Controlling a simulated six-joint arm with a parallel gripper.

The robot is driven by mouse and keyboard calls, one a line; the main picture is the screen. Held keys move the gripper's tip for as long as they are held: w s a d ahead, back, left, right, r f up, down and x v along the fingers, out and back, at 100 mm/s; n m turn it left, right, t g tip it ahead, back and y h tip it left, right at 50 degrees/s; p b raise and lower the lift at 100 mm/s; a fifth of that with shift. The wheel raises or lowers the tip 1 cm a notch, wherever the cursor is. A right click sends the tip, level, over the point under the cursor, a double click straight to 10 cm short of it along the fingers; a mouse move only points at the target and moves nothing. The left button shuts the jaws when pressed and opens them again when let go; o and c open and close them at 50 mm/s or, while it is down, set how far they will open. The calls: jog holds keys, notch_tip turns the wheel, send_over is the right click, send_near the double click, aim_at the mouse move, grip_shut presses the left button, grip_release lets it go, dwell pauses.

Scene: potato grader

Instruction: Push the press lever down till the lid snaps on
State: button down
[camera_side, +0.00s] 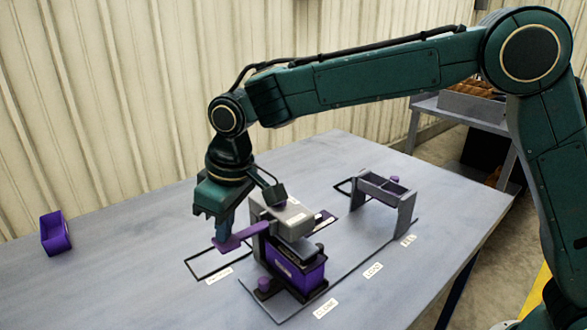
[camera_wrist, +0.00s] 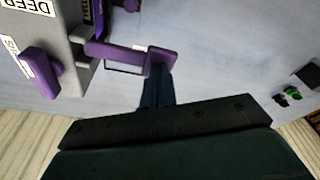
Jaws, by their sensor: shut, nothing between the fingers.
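The grey press (camera_side: 278,208) stands near the middle of the table. Its purple lever (camera_side: 242,236) sticks out to the left and lies close to level; the lever also shows in the wrist view (camera_wrist: 118,52). My gripper (camera_side: 225,238) points down with its fingers together and empty. Its tips are at the lever's outer end and look to be on or against it; exact contact is hard to tell. A purple box (camera_side: 298,272) sits under the press head, with a dark lid (camera_side: 297,247) at its top. Whether the lid is fully seated cannot be told.
A grey stand (camera_side: 385,192) marks the far end of the labelled strip (camera_side: 345,268). An open purple bin (camera_side: 56,233) sits at the far left. A purple knob (camera_wrist: 40,72) is on the press side.

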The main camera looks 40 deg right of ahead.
jog(key=shift+f, duration=0.45)
dwell(0.3)
jog(key=shift+r, duration=0.1)
dwell(0.5)
jog(key=w+a+v, duration=0.1)
jog(key=v, duration=0.8)
jog(key=shift+w+r, duration=0.3)
jog(key=shift+r, duration=0.3)
dwell(0.7)
jog(key=shift+d, duration=0.1)
jog(key=s+d+r+m+t, duration=0.1)
jog(key=s+d+r+m, duration=0.1)
jog(key=s+d, duration=0.55)
jog(key=s+d+r+m+t, duration=0.1)
jog(key=s+d+r, duration=0.25)
jog(key=d, duration=0.65)
jog(key=s+d+f+m, duration=0.1)
jog(key=s+d+f, duration=0.1)
jog(key=s, duration=0.3)
jog(key=s+d+f+m+t, duration=0.1)
jog(key=s+d+f, duration=0.2)
jog(key=s, duration=0.3)
jog(key=s+d+f+m+h, duration=0.1)
jog(key=s+d+f, duration=0.2)
jog(key=s+d, duration=0.2)
jog(key=shift+s+f+t, duration=0.2)
jog(key=shift+s+t, duration=0.1)
jog(key=shift+s, duration=0.2)
